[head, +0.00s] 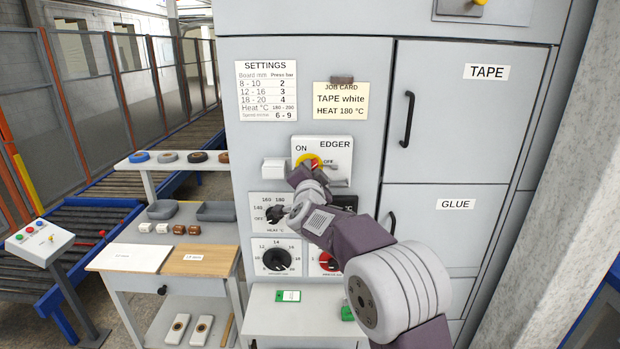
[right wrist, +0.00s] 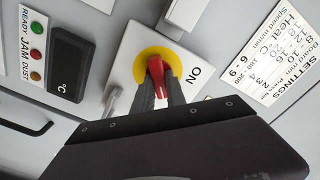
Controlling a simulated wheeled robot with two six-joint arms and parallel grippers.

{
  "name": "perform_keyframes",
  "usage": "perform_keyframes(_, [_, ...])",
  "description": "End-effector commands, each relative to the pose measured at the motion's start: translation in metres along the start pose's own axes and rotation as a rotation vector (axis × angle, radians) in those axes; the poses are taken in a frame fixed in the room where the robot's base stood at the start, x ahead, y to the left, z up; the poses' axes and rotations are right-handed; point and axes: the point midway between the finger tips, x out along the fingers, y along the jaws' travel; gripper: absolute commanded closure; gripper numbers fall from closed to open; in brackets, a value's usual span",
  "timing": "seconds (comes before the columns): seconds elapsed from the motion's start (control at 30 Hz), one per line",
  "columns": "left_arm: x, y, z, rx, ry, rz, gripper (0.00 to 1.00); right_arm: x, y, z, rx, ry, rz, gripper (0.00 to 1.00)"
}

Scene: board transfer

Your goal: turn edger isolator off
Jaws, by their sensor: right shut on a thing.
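The edger isolator is a red handle on a yellow disc (head: 313,158), set on a white plate (head: 340,146) marked EDGER, ON and OFF on the grey cabinet front. In the right wrist view the red handle (right wrist: 157,75) shows in the middle of its yellow disc (right wrist: 141,66). My right gripper (right wrist: 158,85) is shut on the red handle, one dark finger on each side. In the head view this gripper (head: 311,172) and its wrist hide the lower part of the plate. I cannot tell exactly which mark the handle points to. My left gripper is in neither view.
Below the isolator are the heat dial (head: 275,214) and a black dial (head: 277,260). A red dial (head: 328,261) lies close beside my arm. A settings sheet (head: 266,91) and job card (head: 341,102) are above.

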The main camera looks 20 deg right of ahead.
Motion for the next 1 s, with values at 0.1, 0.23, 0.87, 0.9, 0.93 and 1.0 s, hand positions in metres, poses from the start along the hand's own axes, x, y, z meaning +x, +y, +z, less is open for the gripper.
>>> perform_keyframes(0.1, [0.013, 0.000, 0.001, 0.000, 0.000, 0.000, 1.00, 0.000, 0.004, 0.003, 0.108, 0.000, 0.000, 1.00])
perform_keyframes(0.23, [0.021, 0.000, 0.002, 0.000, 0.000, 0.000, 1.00, 0.000, 0.004, 0.003, 0.232, 0.000, 0.000, 1.00])
perform_keyframes(0.87, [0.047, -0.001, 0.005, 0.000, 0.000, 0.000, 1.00, 0.000, 0.005, 0.003, 0.667, 0.000, 0.002, 1.00])
perform_keyframes(0.9, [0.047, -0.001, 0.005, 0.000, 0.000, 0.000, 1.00, 0.000, 0.005, 0.003, 0.680, 0.000, 0.002, 1.00])
perform_keyframes(0.93, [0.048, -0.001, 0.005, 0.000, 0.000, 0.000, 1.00, 0.000, 0.005, 0.003, 0.688, 0.000, 0.002, 1.00])
perform_keyframes(1.0, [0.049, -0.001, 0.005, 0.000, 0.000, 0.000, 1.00, 0.000, 0.006, 0.003, 0.706, -0.001, 0.003, 1.00])
